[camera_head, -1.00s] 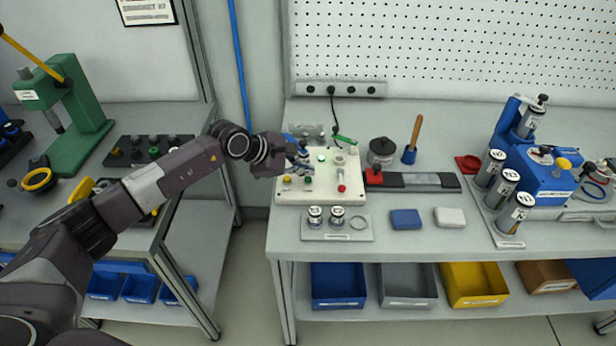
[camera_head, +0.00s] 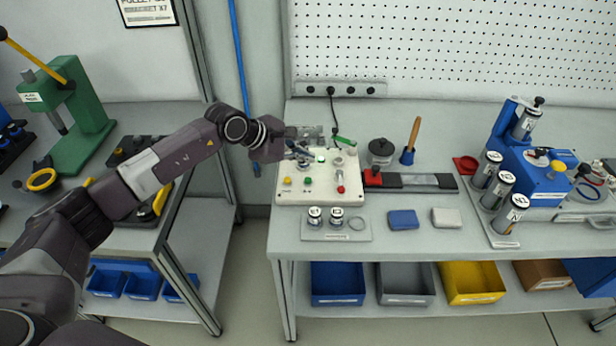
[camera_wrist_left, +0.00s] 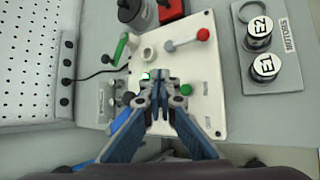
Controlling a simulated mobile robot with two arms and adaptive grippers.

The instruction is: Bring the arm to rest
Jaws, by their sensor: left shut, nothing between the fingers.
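My left arm reaches in from the left in the head view, its left gripper (camera_head: 303,152) over the far left part of the white control box (camera_head: 318,196). In the left wrist view the gripper (camera_wrist_left: 159,78) has its blue-grey fingers together with nothing between them, above the white box (camera_wrist_left: 205,75). The box carries a lit green light (camera_head: 320,158), a red-knobbed lever (camera_head: 341,188) and several buttons. Whether the fingers touch the box cannot be told. The right gripper is not in view.
In front of the box, a small plate (camera_head: 365,235) holds two labelled cylinders. A black pot (camera_head: 381,152), a wooden-handled tool (camera_head: 412,138) and a blue fixture (camera_head: 535,170) stand to the right. A green press (camera_head: 75,120) stands on the left bench. A gap separates the benches.

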